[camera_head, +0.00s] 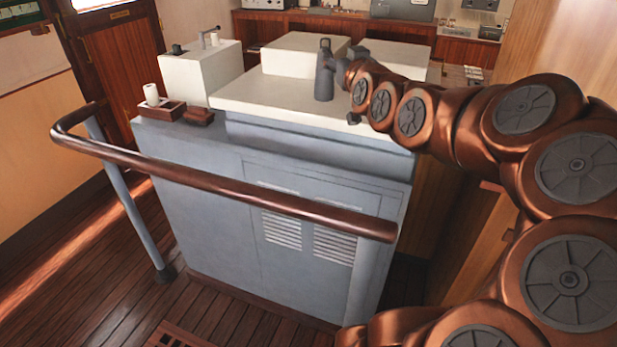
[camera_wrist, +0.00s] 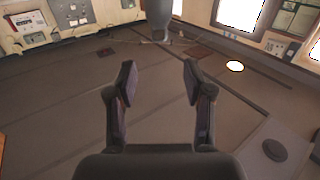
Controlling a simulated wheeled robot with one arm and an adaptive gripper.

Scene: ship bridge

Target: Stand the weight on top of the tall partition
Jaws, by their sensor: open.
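My gripper (camera_wrist: 158,82) is open and empty in the wrist view, its two dark fingers spread apart over distant floor. In the head view my arm reaches in from the right over the console. A grey upright piece (camera_head: 325,72) with a knobbed top shows at the arm's end; I cannot tell whether it is part of my gripper or a separate thing. I cannot pick out the weight with certainty. A tall wooden panel (camera_head: 558,40) stands at the right, partly behind my arm; its top is out of frame, and I cannot tell whether it is the partition.
A blue-grey console (camera_head: 215,200) with a pale top (camera_head: 265,98) fills the middle. A brown handrail (camera_head: 230,190) runs before it. A white cylinder (camera_head: 151,94) stands in a wooden holder (camera_head: 162,110) at the left. Open plank floor (camera_head: 95,260) lies at the left.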

